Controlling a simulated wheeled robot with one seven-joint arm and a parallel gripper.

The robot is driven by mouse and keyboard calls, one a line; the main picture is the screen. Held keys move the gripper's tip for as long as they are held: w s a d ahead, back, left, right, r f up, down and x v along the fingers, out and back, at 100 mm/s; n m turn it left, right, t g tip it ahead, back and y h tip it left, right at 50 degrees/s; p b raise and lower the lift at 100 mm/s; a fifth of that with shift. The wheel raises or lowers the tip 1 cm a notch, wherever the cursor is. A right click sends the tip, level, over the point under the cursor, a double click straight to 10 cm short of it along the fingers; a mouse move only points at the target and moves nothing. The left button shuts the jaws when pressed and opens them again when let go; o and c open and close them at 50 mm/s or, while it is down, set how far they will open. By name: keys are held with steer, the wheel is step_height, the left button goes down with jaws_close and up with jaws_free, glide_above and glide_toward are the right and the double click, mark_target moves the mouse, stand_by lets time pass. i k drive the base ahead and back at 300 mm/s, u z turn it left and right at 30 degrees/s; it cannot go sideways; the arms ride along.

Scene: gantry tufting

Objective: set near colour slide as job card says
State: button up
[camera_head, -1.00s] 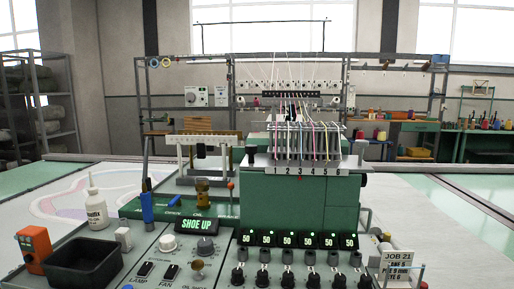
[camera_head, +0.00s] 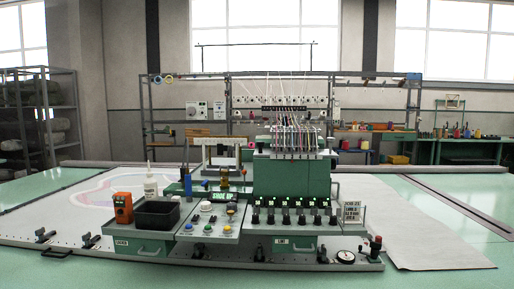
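The green tufting head (camera_head: 291,178) stands on the gantry console, with several coloured yarns (camera_head: 294,138) running down to its top front edge. A pale plate (camera_head: 292,155) lies along that edge; its marks are too small to read, and I cannot make out which part is the near colour slide or its setting. The white job card (camera_head: 353,212) stands at the console's right end; its lines are too small to read now. My gripper is not in view.
The console front (camera_head: 215,229) carries a row of black knobs, coloured buttons and a lit SHOE UP sign (camera_head: 223,196). A black bin (camera_head: 157,214), orange box (camera_head: 122,207) and white bottle (camera_head: 150,183) stand at its left. A round gauge (camera_head: 345,257) sits front right. The green floor (camera_head: 440,274) in front is clear.

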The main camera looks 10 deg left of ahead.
mark_target(260, 152)
steer(key=u, duration=0.05)
steer(key=k, duration=0.35)
steer(key=u, duration=0.9)
steer(key=i, duration=1.2)
steer(key=z, duration=0.95)
